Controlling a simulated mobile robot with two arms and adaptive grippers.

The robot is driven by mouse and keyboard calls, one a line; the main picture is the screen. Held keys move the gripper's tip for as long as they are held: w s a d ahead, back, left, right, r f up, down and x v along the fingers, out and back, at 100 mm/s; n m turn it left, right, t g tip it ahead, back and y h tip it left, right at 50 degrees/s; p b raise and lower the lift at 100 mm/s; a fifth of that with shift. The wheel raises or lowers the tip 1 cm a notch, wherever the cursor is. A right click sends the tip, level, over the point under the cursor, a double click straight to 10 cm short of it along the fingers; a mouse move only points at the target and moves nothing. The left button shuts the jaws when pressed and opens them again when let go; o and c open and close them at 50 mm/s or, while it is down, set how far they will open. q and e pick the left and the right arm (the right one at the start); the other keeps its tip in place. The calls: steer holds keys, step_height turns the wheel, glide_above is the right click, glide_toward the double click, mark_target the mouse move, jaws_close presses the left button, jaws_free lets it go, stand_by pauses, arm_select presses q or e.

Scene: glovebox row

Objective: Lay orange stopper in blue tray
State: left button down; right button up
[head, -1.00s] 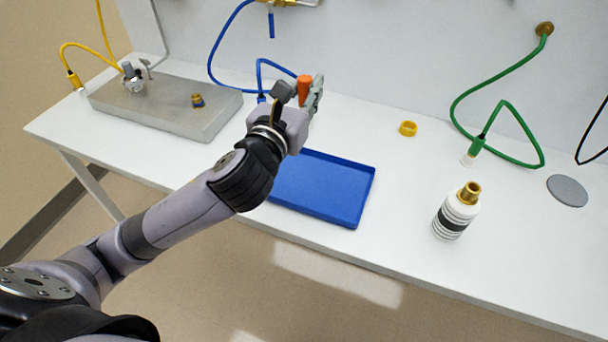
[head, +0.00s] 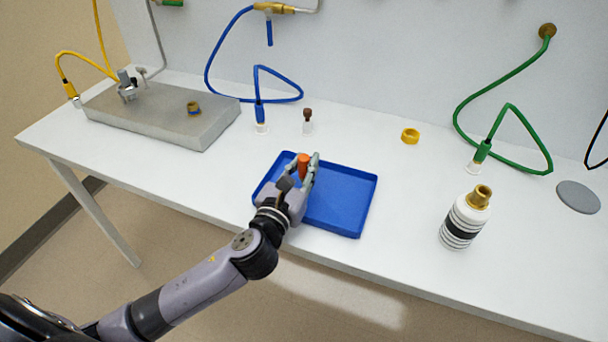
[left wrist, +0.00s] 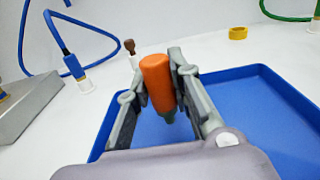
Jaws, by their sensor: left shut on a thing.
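The orange stopper (head: 303,165) is held between the fingers of my left gripper (head: 304,170). In the left wrist view the stopper (left wrist: 158,82) stands nearly upright, slightly tilted, between both fingertips (left wrist: 160,85), with a darker narrow lower end. The blue tray (head: 345,200) lies on the white table under and around the gripper, which is over its left part. The tray also fills the lower right of the left wrist view (left wrist: 265,110). I cannot tell whether the stopper touches the tray floor. My right gripper is not in view.
A small vial with a brown top (head: 308,120) stands behind the tray. A blue hose end (head: 260,115) is to its left. A grey slab (head: 165,112) lies at left, a yellow ring (head: 410,136) and a white bottle (head: 460,220) at right. The tray's right half is empty.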

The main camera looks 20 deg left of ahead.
arm_select(q)
steer(key=shift+f, duration=0.9)
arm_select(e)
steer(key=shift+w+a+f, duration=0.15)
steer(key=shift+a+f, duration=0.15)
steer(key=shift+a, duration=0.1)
arm_select(q)
steer(key=shift+f, duration=0.15)
steer(key=c, duration=1.9)
jaws_free()
steer(key=o, duration=0.5)
steer(key=shift+c, duration=0.2)
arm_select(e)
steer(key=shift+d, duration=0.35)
